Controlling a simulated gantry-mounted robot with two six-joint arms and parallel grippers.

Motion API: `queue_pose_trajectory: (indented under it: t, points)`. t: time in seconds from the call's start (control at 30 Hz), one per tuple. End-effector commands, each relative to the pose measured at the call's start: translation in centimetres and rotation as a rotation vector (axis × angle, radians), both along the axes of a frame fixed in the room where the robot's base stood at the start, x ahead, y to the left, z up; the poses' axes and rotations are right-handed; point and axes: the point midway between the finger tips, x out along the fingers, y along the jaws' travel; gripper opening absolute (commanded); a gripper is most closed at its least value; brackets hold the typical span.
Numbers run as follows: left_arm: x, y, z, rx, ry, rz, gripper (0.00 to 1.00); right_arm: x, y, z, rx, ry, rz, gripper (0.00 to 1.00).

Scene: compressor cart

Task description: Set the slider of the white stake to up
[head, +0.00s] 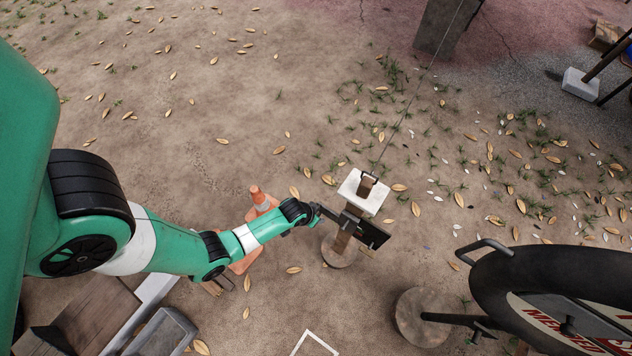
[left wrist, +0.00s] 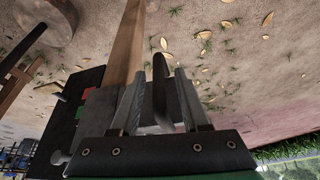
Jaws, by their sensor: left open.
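The white stake is a wooden post with a white cap (head: 363,194) on top, standing in a round base. A dark loop sits on the cap, and a dark plate (head: 372,236) juts from the post's right side. My left gripper (head: 326,211) is at the post's left side, just below the cap. In the left wrist view its jaws (left wrist: 160,82) are open, with a dark upright bar (left wrist: 160,95) between the fingers. The wooden post (left wrist: 127,45) and a dark box with green and red patches (left wrist: 90,103) are beside them. I cannot tell whether the bar is the slider.
An orange cone (head: 259,198) lies close under my left forearm. A wheel (head: 550,290) and another round base (head: 423,316) stand at the lower right. A thin cable runs from the stake to a dark block (head: 443,27). The ground at upper left is open and leaf-strewn.

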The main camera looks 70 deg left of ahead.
Motion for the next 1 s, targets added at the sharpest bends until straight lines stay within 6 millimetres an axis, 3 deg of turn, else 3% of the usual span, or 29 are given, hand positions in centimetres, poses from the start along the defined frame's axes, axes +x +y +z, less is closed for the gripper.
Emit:
queue_pose_trajectory:
  t: [0.07,0.3,0.33,1.0]
  points:
    - [-0.01,0.0,0.04,0.0,0.0,0.0,0.46,-0.01,0.0,0.04,0.0,0.0,0.0,0.5]
    - [0.0,-0.01,0.04,0.0,0.0,0.0,0.03,-0.01,0.0,0.04,0.0,0.0,0.0,0.5]
    - [0.0,-0.01,0.04,0.0,0.0,0.0,0.0,-0.01,0.0,0.04,0.0,0.0,0.0,0.5]
    - [0.01,-0.02,0.04,0.001,-0.001,-0.001,0.0,0.01,0.0,0.02,0.0,0.0,0.0,0.5]
